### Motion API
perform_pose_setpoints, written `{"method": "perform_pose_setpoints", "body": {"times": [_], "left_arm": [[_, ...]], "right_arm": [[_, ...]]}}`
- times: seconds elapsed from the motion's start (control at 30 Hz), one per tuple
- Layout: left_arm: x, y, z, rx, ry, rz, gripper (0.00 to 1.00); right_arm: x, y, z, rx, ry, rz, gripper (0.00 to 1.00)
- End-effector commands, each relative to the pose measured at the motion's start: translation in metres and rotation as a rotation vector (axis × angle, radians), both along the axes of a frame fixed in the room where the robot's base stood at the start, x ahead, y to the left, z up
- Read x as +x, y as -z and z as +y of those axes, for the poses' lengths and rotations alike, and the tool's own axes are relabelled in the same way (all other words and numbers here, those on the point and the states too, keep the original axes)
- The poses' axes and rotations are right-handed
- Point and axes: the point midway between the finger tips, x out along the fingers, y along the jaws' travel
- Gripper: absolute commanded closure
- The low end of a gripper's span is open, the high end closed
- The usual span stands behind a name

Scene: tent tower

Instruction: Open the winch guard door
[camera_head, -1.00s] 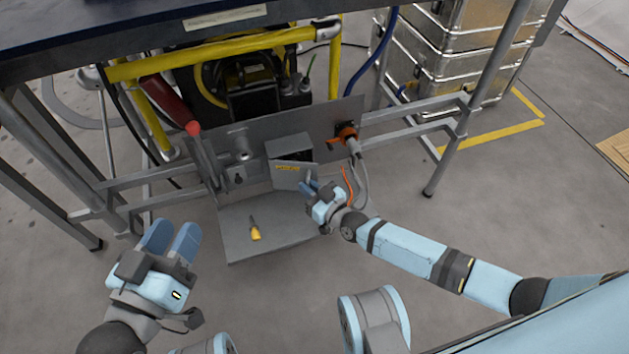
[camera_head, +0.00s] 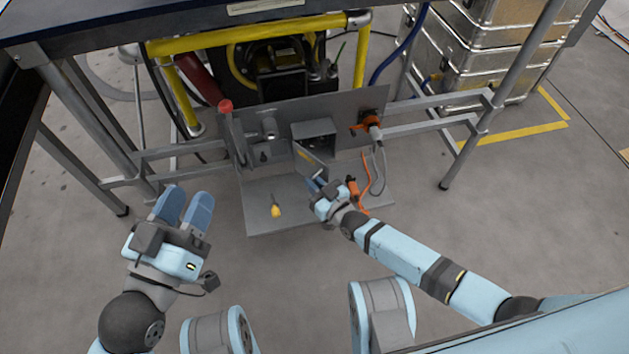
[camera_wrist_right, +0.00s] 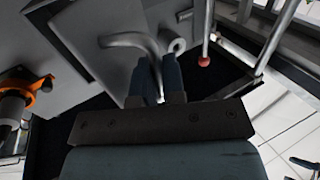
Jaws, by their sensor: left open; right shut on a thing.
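The winch guard door (camera_head: 311,160) is a small grey panel with a yellow label on the mounting panel under the table. It stands swung out from its grey box (camera_head: 315,134), whose dark inside shows. My right gripper (camera_head: 315,183) is at the door's near edge. In the right wrist view, the right gripper (camera_wrist_right: 156,75) is shut on a curved grey handle (camera_wrist_right: 130,41) on the door plate (camera_wrist_right: 95,30). The fingers cover part of the handle. My left gripper (camera_head: 184,203) is open and empty at the front left, away from the door.
A grey shelf (camera_head: 255,222) below the door bears a yellow-handled tool (camera_head: 276,210) and an orange tool (camera_head: 353,188). A red-knobbed lever (camera_head: 226,106) stands left of the box, an orange connector (camera_head: 370,122) with cables right. Table legs flank the panel.

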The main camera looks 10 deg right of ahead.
Motion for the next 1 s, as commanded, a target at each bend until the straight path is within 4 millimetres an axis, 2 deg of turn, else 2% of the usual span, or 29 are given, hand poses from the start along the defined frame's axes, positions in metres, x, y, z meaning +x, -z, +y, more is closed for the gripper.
{"method": "perform_pose_setpoints", "body": {"times": [0.33,0.37,0.4,1.0], "left_arm": [[-0.0002,0.0,-0.0001,-0.001,0.0,0.0,0.57],[-0.0002,0.0,-0.0002,-0.001,0.0,0.0,0.57],[-0.0002,0.0,-0.0002,-0.001,0.0,0.0,0.57],[0.0002,-0.005,0.0005,-0.005,-0.003,-0.013,0.57]], "right_arm": [[0.0009,-0.0006,0.0002,-0.003,0.0,-0.003,1.0],[0.0009,-0.0006,0.0001,-0.003,0.0,-0.003,0.88],[0.0009,-0.0006,0.0001,-0.003,0.0,-0.003,0.8],[-0.0025,-0.0007,-0.0027,0.0,0.0,0.0,0.8]]}}
